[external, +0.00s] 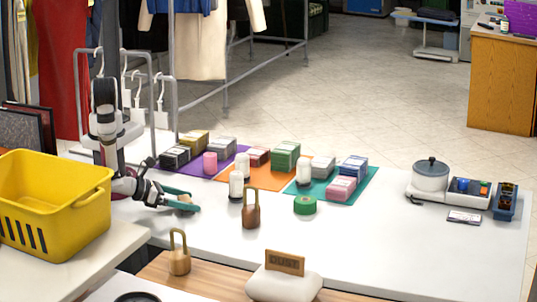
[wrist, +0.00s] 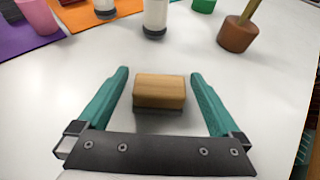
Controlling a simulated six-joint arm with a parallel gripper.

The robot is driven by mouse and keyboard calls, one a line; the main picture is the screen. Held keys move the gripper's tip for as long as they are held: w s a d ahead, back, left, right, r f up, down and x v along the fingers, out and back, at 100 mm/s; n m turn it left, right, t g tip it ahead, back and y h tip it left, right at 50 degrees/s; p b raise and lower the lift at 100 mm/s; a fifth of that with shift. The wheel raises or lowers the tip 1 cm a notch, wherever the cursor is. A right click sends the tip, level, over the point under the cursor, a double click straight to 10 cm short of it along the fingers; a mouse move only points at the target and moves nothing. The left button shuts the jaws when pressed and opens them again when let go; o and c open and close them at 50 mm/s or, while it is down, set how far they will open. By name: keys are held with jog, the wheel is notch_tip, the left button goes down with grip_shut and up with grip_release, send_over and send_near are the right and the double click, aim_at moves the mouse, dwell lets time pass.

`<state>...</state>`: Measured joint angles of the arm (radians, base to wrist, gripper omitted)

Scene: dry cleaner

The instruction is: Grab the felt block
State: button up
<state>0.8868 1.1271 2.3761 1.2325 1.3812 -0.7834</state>
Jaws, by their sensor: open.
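A small tan, wood-coloured block (wrist: 159,91), which I take as the felt block, lies on the white table between my fingers in the wrist view. My gripper (wrist: 160,80) is open, with one teal finger on each side of the block and a gap to both. In the external view my gripper (external: 187,199) is low over the left part of the table, with the block (external: 184,199) partly hidden between the fingers.
A brown weight with a handle (external: 251,212), a white bottle (external: 236,185) and a green roll (external: 305,206) stand to the right. Several boxes sit on purple, orange and teal (external: 352,196) mats behind. A yellow basket (external: 50,205) is at left. The table's front right is clear.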

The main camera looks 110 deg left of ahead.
jog(key=shift+x, duration=1.05)
jog(key=c, duration=1.3)
jog(key=shift+r, duration=0.15)
